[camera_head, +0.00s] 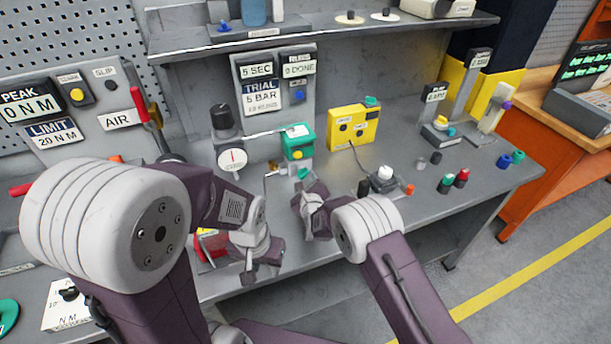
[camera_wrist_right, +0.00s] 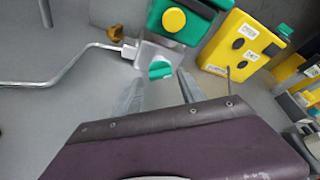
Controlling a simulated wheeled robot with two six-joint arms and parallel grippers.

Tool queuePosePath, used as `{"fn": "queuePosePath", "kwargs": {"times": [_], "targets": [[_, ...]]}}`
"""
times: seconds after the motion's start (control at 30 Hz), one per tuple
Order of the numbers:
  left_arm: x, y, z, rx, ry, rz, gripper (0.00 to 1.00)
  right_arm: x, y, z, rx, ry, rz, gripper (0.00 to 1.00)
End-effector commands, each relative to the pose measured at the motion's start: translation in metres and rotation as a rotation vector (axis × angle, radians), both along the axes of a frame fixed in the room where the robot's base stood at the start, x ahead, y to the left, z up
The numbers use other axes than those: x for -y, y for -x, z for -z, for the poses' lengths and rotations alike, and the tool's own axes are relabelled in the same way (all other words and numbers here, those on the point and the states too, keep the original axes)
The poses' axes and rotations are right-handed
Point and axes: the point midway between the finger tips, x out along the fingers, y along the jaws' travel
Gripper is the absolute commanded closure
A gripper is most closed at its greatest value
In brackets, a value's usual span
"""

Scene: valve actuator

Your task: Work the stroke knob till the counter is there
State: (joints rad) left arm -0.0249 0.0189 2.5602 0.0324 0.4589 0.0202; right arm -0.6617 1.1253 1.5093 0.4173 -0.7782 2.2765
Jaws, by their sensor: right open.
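A small green knob (camera_wrist_right: 160,70) on a grey block shows in the right wrist view; it also shows in the head view (camera_head: 304,173). I cannot tell for sure that it is the stroke knob. My right gripper (camera_wrist_right: 159,90) is open, its two fingers apart, with the knob just beyond and between their tips. Any contact is unclear. A panel sign (camera_head: 300,66) seems to read "RUNS 0 DONE"; the digit is blurry. My left gripper (camera_head: 249,270) hangs near the bench's front edge, its jaws unclear.
A green box with a yellow button (camera_head: 298,142) stands directly behind the knob, with a yellow box (camera_head: 353,127) to its right. A round gauge (camera_head: 232,160) stands on the left.

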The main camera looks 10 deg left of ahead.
Motion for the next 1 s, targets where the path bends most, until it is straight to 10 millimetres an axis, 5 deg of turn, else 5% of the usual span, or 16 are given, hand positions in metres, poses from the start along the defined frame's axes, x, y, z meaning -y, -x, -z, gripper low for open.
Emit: {"fn": "queuePosePath", "kwargs": {"times": [0.2, 0.57, 0.77, 1.0], "targets": [[0.000, 0.000, -0.002, 0.000, 0.000, 0.000, 0.64, -0.009, -0.026, 0.009, 0.001, 0.000, 0.001, 0.53], [0.000, 0.000, -0.002, 0.000, 0.000, 0.000, 0.64, -0.012, -0.032, 0.011, 0.000, 0.001, -0.001, 0.53], [0.000, 0.000, -0.002, 0.000, 0.000, 0.000, 0.64, -0.012, -0.032, 0.011, 0.000, 0.001, -0.001, 1.00], [0.000, 0.000, 0.018, 0.000, 0.000, 0.000, 0.64, -0.013, -0.031, 0.017, 0.056, 0.083, -0.002, 1.00]]}}
